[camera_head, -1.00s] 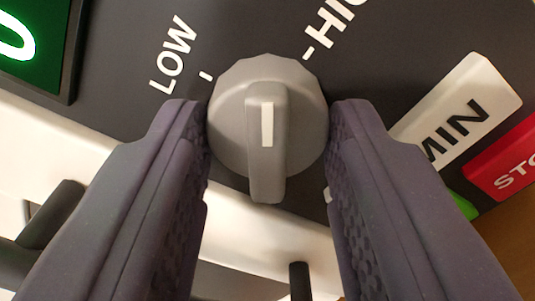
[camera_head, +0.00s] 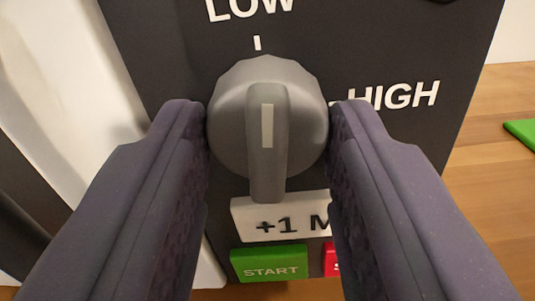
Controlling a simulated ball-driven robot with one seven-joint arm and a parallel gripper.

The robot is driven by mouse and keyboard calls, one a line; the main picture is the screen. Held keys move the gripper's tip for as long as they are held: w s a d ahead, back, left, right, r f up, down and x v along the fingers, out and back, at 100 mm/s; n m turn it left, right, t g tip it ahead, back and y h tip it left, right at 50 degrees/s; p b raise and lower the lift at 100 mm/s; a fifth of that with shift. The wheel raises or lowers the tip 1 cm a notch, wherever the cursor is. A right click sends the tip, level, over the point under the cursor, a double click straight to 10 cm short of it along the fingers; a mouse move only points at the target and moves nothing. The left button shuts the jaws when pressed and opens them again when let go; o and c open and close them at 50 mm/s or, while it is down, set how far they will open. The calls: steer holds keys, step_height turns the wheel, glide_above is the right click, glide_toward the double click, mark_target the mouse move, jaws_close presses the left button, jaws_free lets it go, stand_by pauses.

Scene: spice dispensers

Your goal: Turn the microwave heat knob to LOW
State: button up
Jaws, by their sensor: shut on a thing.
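The grey heat knob (camera_head: 267,165) sits on the microwave's dark control panel (camera_head: 165,50). My gripper (camera_head: 267,125) is shut on the knob, one finger against its left side and one against its right. The knob's pale pointer mark points up in the picture, in line with the tick under the LOW label (camera_head: 250,8). The HIGH label (camera_head: 398,95) is to the right of the knob, its tick partly hidden by the right finger.
Below the knob are a white +1 MIN button (camera_head: 265,222), partly hidden, a green START button (camera_head: 270,263) and a red button (camera_head: 331,262) mostly behind the right finger. A wooden surface (camera_head: 480,170) shows at right, with a green object (camera_head: 522,131) at its edge.

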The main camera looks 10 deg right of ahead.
steer(key=shift+f+n+b, duration=0.2)
steer(key=shift+n+b, duration=0.15)
steer(key=shift+n, duration=0.35)
steer(key=o, duration=1)
steer(key=shift+r, duration=0.1)
steer(key=shift+o, duration=0.2)
steer(key=p+v, duration=0.2)
steer(key=v, duration=0.6)
